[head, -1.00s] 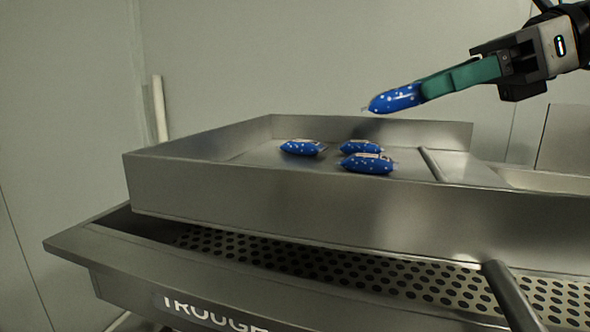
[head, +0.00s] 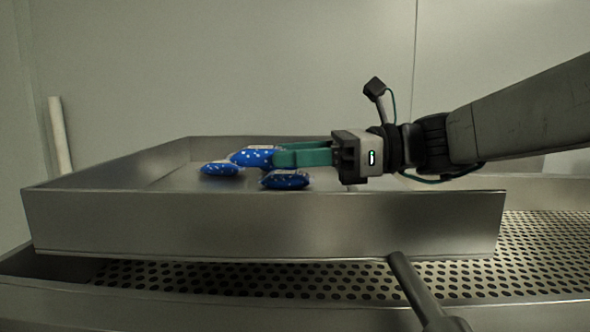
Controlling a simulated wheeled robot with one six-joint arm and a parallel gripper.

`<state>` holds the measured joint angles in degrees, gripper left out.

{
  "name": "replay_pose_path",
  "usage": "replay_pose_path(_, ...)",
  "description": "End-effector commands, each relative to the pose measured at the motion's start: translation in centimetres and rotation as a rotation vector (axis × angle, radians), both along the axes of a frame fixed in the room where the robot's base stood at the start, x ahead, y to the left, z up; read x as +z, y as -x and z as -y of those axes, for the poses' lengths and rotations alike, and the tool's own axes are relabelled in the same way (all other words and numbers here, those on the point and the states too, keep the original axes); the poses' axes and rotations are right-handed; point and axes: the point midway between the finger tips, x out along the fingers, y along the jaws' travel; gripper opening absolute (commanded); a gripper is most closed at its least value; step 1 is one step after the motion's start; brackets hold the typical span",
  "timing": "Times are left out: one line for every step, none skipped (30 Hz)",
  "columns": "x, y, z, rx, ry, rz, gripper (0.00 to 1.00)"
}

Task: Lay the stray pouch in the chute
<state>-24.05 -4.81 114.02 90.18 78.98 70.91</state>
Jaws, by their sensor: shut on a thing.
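The walled steel tray that looks like the chute (head: 250,222) stands in the middle of the head view. My gripper (head: 275,157), with green fingers, reaches in level from the right, low over the tray. It is shut on a blue spotted pouch (head: 254,157) at its fingertips. One blue pouch lies left of the held one (head: 220,168), and another lies in front of the fingers (head: 286,179). I cannot tell whether the held pouch touches the tray floor or a pouch; any further pouch behind it is hidden.
A perforated trough deck (head: 540,250) runs beneath the tray and out to the right. A dark bar (head: 415,290) sticks up in front of the tray's near wall. A white pipe (head: 60,135) stands by the back wall at left.

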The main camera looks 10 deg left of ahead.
Motion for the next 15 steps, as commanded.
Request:
replay_pose_path(-0.9,0.0,0.0,0.001,0.001,-0.006,0.19)
replay_pose_path(-1.4,0.0,0.0,0.001,0.001,-0.005,0.19)
replay_pose_path(-1.8,0.0,0.0,0.001,0.001,-0.005,0.19)
replay_pose_path(-2.1,0.0,0.0,0.0,0.001,-0.004,0.19)
replay_pose_path(-2.2,0.0,0.0,0.001,0.001,-0.003,0.19)
replay_pose_path(-2.3,0.0,0.0,0.001,0.0,-0.002,0.19)
replay_pose_path(-2.3,0.0,0.0,0.001,0.0,-0.001,0.19)
replay_pose_path(-2.2,0.0,0.0,0.001,0.0,-0.001,0.19)
replay_pose_path(-2.2,0.0,0.0,0.001,0.0,-0.001,0.19)
replay_pose_path(-2.2,0.0,0.0,0.001,0.0,-0.001,0.19)
replay_pose_path(-2.2,0.0,0.0,0.001,0.0,-0.001,0.19)
replay_pose_path(-2.3,0.0,0.0,0.001,0.0,-0.001,0.19)
replay_pose_path(-2.3,0.0,0.0,0.001,0.0,-0.002,0.19)
replay_pose_path(-2.4,0.0,-0.1,0.001,0.0,-0.002,0.19)
replay_pose_path(-2.6,0.0,-0.1,0.001,0.0,-0.002,0.19)
